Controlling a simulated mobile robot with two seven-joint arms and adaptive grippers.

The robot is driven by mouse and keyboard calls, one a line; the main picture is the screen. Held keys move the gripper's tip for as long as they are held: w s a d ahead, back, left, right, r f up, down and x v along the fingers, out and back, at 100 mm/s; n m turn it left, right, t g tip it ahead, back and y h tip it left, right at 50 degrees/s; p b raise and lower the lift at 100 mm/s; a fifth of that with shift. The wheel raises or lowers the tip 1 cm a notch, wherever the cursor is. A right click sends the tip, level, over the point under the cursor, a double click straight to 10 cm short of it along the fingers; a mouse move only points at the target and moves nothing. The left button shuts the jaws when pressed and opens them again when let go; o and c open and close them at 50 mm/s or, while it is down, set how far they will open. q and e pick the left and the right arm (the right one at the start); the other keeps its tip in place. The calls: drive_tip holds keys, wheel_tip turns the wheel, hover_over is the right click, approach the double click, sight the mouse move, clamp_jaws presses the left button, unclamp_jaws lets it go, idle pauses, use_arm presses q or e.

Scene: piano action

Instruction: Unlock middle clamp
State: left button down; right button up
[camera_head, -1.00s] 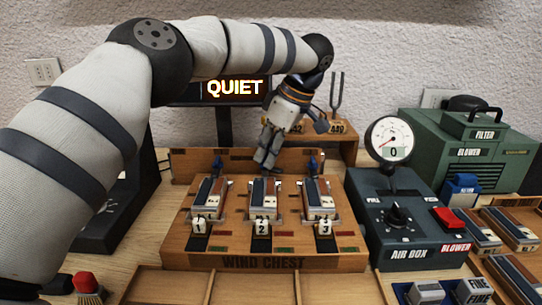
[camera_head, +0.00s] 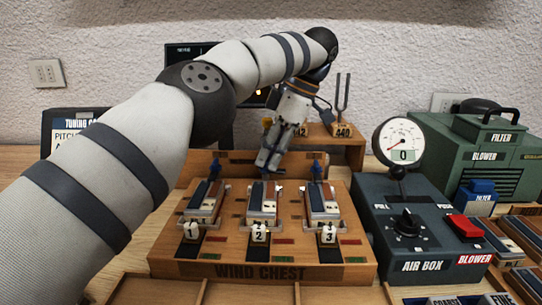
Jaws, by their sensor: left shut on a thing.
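The wind chest (camera_head: 200,268) is a wooden box with three numbered slots, each bearing a striped reed block under a metal clamp frame. The middle block (camera_head: 263,197) stands behind the white tag 2 (camera_head: 259,233). Blue clamp levers stand upright behind the left block (camera_head: 215,168) and the right block (camera_head: 316,169). The middle clamp's lever is hidden by my left gripper (camera_head: 267,168), which reaches down from behind and above to the rear of the middle slot. Its fingers are shut at that lever's place. My right gripper is out of view.
At right stand the air box (camera_head: 395,266) with a dial and red switch, a round gauge (camera_head: 398,142) reading 0, and a green blower (camera_head: 490,145). A tuning fork (camera_head: 343,102) stands on a wooden shelf behind. My left arm crosses the left side.

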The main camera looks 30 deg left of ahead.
use_arm(q)
drive_tip(key=shift+s+f, duration=0.1)
drive_tip(key=shift+f, duration=0.3)
drive_tip(key=c, duration=1.7)
unclamp_jaws()
drive_tip(key=shift+d, duration=0.1)
drive_tip(key=shift+r, duration=0.2)
